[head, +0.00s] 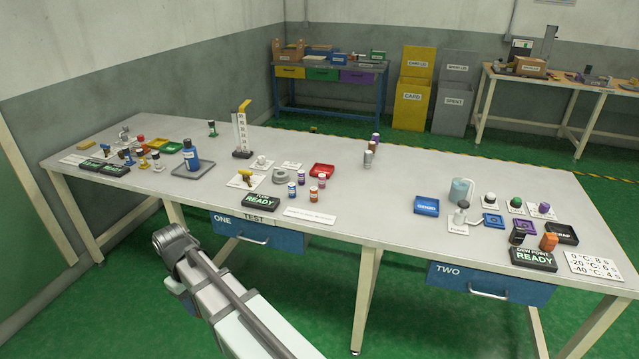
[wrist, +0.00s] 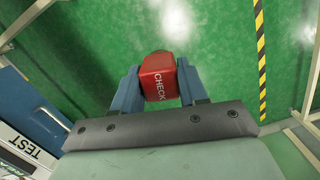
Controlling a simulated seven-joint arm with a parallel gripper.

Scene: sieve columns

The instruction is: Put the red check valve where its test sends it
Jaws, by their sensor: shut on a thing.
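The red check valve (wrist: 158,84) is a red block with white CHECK lettering, seen in the wrist view. My gripper (wrist: 158,72) is shut on it, with one blue finger on each side. Green floor lies behind the valve in that view, with no bench top under it.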

